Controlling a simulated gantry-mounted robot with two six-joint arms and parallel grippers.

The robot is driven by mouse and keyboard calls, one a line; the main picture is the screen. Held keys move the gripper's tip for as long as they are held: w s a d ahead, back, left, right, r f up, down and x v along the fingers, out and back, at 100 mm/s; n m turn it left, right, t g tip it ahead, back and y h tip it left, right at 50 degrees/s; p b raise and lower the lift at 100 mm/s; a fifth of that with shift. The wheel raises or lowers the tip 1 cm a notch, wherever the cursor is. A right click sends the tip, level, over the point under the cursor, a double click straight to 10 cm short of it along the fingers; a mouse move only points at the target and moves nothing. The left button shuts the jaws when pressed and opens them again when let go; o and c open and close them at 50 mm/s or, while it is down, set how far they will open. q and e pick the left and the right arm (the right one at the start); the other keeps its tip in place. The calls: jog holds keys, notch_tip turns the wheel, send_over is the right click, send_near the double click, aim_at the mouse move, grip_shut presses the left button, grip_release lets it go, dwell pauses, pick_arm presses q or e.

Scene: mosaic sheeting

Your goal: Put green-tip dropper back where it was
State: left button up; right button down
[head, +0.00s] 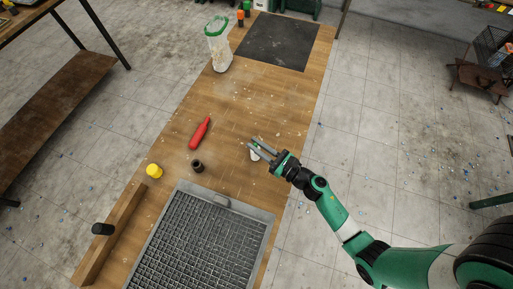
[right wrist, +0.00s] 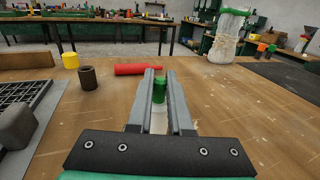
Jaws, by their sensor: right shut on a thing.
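My right gripper (head: 257,146) is over the right part of the wooden bench, its fingers shut on the green-tip dropper. In the right wrist view the dropper's green tip (right wrist: 159,91) stands between the two grey fingers, with its pale body (right wrist: 159,121) below. The dropper looks roughly upright. My left gripper is not in view.
A red bottle (head: 200,132) lies left of the gripper. A dark cup (head: 197,166), a yellow piece (head: 154,171) and a grid tray (head: 268,217) are nearer. A green-rimmed clear container (head: 217,45) and dark mat (head: 310,61) are at the far end.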

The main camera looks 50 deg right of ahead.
jog(key=shift+f, duration=0.2)
jog(key=shift+f, duration=0.15)
jog(key=c, duration=0.8)
grip_release()
jog(key=shift+c, duration=0.2)
jog(key=shift+s+r, duration=0.2)
jog(key=s, duration=0.7)
jog(key=s+p, duration=0.1)
jog(key=s, duration=0.3)
jog(key=shift+s+d, duration=0.25)
jog(key=shift+s, duration=0.1)
